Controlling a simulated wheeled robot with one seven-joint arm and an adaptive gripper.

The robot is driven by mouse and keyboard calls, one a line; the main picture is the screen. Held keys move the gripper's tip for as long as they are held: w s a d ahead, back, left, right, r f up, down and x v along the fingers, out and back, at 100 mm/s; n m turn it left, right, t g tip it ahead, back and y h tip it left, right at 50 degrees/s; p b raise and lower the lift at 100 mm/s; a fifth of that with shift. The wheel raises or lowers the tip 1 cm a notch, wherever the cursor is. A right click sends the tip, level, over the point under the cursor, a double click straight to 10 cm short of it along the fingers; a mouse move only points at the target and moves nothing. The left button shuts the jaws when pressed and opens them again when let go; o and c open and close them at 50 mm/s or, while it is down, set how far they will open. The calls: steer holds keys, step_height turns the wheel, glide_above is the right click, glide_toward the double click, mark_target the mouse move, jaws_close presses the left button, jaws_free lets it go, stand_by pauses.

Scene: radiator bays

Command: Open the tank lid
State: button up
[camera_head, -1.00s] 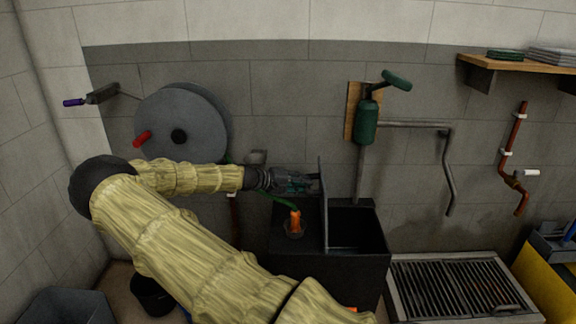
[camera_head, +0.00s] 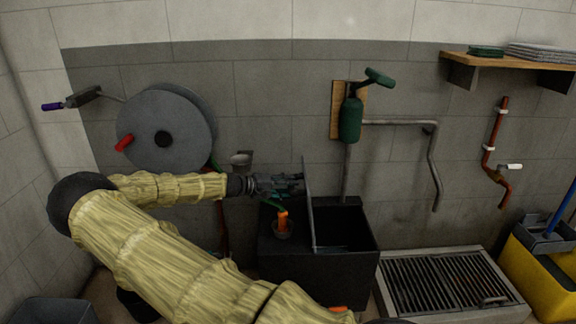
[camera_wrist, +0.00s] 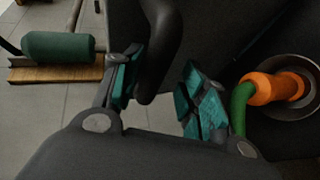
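The tank (camera_head: 318,272) is a dark box against the wall in the head view, with its right part open and dark inside. Its lid (camera_head: 308,208) stands up near vertical, seen almost edge-on. My gripper (camera_head: 296,183) is at the left side of the lid, near its top. In the wrist view my gripper (camera_wrist: 163,88) has its teal-padded fingers apart. A black curved handle (camera_wrist: 162,40) reaches between them, close to the left finger; I cannot tell whether it touches. The dark lid panel (camera_wrist: 225,25) lies behind it.
An orange nozzle (camera_head: 283,221) on a green hose sits in a round holder on the tank's left top. A grey reel (camera_head: 165,130) and a green pump (camera_head: 350,120) are on the wall. A floor grate (camera_head: 450,283) and yellow bucket (camera_head: 535,275) are at right.

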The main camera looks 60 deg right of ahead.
steer(key=v, duration=1.2)
steer(key=shift+a, duration=0.1)
stand_by(0.4)
